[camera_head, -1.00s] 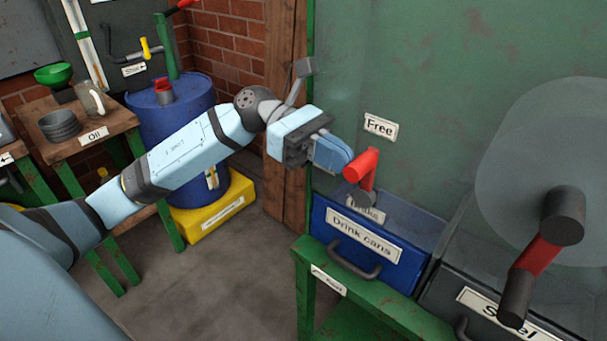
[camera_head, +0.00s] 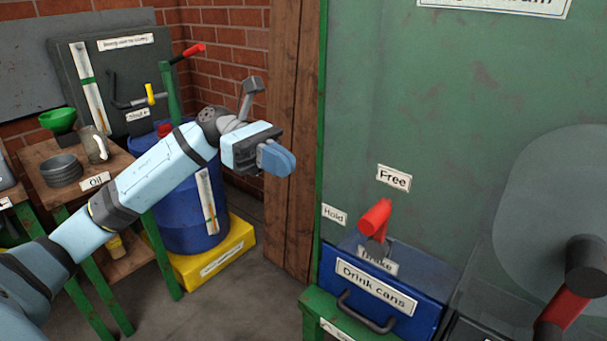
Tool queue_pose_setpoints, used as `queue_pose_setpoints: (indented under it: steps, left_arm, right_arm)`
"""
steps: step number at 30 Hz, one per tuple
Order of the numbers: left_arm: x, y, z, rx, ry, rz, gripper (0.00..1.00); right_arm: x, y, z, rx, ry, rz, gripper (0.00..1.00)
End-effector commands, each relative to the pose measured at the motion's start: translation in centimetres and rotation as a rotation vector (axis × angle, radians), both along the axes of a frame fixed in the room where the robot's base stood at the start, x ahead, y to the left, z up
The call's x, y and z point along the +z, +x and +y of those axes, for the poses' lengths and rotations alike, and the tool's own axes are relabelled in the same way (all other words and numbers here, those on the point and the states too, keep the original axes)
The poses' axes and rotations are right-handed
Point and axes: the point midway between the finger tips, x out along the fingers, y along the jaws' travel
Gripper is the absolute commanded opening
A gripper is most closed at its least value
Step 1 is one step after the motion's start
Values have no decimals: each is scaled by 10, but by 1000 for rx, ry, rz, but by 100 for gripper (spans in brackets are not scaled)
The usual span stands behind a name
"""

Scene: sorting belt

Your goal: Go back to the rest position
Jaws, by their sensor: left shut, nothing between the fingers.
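My left gripper (camera_head: 276,158) is at the upper middle of the head view, in front of the wooden post. Its blue fingers are shut with nothing between them, and they touch nothing. The red brake handle (camera_head: 376,218) stands to the right of and below the gripper, clearly apart from it. The handle is between the "Hold" label (camera_head: 334,215) and the "Free" label (camera_head: 393,178) on the green panel. My right gripper is not in view.
A blue "Drink cans" bin (camera_head: 330,266) sits below the handle. A red crank with dark grips (camera_head: 567,306) is at the lower right. A blue barrel (camera_head: 178,220) on a yellow base (camera_head: 235,246) stands behind my left arm. A wooden bench (camera_head: 50,196) is at the left.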

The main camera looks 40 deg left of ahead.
Motion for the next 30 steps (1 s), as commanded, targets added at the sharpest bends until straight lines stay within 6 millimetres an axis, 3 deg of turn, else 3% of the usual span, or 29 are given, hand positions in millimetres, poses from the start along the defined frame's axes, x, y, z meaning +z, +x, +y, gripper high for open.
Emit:
queue_pose_setpoints:
  steps: [6,22,26,30]
  left_arm:
    - [2,0,9,-1,-1,0,0]
    - [1,0,7,0,-8,8,0]
    - [-13,-3,-14,11,-127,144,0]
    - [-39,-11,-58,42,-439,554,0]
  right_arm:
    - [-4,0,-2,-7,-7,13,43]
    - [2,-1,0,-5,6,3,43]
    - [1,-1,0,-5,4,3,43]
    - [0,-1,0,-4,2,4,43]
